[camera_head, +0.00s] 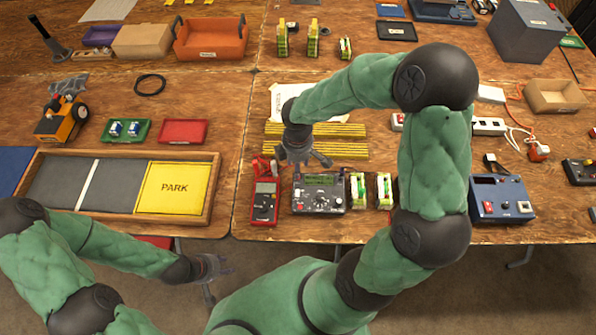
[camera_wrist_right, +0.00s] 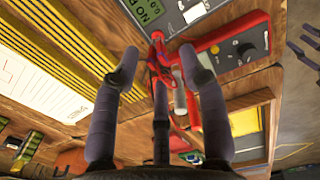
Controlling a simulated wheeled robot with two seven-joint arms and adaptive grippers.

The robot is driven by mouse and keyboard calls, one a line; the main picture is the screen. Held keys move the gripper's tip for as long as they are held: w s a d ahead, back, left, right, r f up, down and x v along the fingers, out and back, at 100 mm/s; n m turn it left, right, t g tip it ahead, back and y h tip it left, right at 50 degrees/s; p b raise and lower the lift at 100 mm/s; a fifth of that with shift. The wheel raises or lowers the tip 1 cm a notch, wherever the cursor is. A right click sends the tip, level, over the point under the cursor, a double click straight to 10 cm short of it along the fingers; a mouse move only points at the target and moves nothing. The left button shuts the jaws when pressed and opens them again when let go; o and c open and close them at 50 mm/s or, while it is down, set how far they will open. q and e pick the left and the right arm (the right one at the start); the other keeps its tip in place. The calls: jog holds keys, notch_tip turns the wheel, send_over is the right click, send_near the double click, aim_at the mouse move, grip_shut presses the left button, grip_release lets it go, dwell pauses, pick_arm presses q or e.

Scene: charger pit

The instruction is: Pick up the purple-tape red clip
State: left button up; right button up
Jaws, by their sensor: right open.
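Red clips (camera_head: 263,168) lie just above the red multimeter (camera_head: 264,203) in the head view. In the right wrist view, a red clip (camera_wrist_right: 157,58) lies between my finger tips beside the multimeter (camera_wrist_right: 228,45). Purple tape cannot be made out clearly. My right gripper (camera_head: 303,157) is over the table, just right of the clips; in the wrist view its fingers (camera_wrist_right: 160,77) are spread around the clip without closing on it. My left gripper (camera_head: 216,273) is open and empty, low in front of the table edge, below the parking tray.
A grey-green meter box (camera_head: 319,193) stands right of the multimeter. Yellow-black strips (camera_head: 340,150) lie behind it. Green-white blocks (camera_head: 358,190) stand further right. The wooden parking tray (camera_head: 213,200) is at the left, with bare wood between it and the multimeter.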

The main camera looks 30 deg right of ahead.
notch_tip(320, 180, down, 3)
jog(key=shift+w+d+f+b, duration=0.1)
jog(key=shift+d+f+b, duration=0.1)
jog(key=shift+b, duration=0.3)
jog(key=shift+a, duration=0.1)
jog(key=c, duration=0.9)
jog(key=shift+o, duration=0.2)
jog(key=shift+r, duration=0.1)
jog(key=shift+r, duration=0.45)
notch_tip(320, 180, up, 2)
jog(key=shift+r+p, duration=0.1)
jog(key=shift+p, duration=0.55)
jog(key=s+a+r+p, duration=0.4)
jog(key=s+a+r, duration=0.5)
jog(key=a, duration=0.1)
jog(key=shift+s+r, duration=0.35)
jog(key=shift+r, duration=0.05)
